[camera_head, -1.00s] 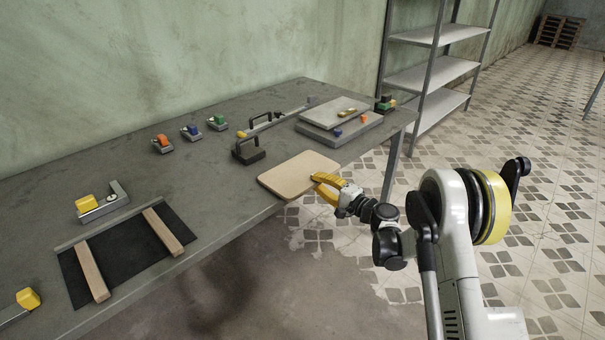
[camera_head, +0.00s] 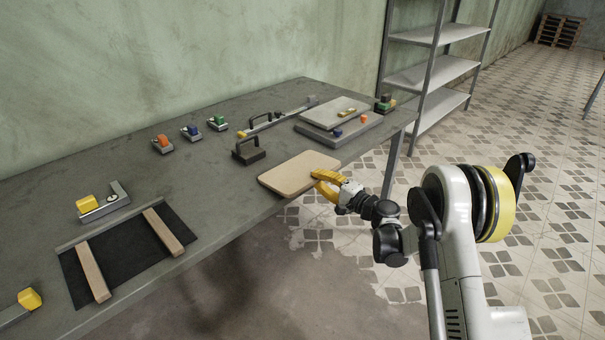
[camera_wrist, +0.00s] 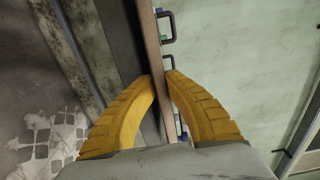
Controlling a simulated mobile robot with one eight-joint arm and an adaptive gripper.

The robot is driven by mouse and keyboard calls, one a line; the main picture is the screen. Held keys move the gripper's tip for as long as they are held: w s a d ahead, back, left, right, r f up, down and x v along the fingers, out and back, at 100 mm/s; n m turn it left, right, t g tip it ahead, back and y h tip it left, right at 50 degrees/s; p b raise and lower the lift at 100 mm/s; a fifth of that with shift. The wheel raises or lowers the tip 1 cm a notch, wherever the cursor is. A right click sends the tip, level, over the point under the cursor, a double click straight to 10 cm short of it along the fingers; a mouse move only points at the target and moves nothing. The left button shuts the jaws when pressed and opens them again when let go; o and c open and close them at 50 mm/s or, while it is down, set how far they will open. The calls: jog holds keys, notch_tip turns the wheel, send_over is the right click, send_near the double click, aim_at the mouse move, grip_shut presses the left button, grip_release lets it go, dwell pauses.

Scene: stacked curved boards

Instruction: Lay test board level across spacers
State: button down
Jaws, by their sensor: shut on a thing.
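The test board (camera_head: 297,174) is a flat tan board with rounded corners, at the table's front edge right of centre in the head view. My gripper (camera_head: 322,182) is shut on its right front edge, with yellow fingers. In the wrist view the fingers (camera_wrist: 160,78) pinch the board, seen edge-on (camera_wrist: 151,35). Whether the board touches the table is hard to tell. Two wooden spacers, the left one (camera_head: 92,273) and the right one (camera_head: 163,232), lie apart on a black mat (camera_head: 127,262) at the left. Nothing lies across them.
Yellow-topped clamps stand near the mat, one behind it (camera_head: 101,203) and one at left (camera_head: 22,305). A black-handled block (camera_head: 249,153) sits behind the board. Grey slabs (camera_head: 338,122) lie at the back right. The table between board and mat is clear.

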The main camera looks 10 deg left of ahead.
jog(key=shift+r+p, duration=1.1)
jog(key=shift+r, duration=1.3)
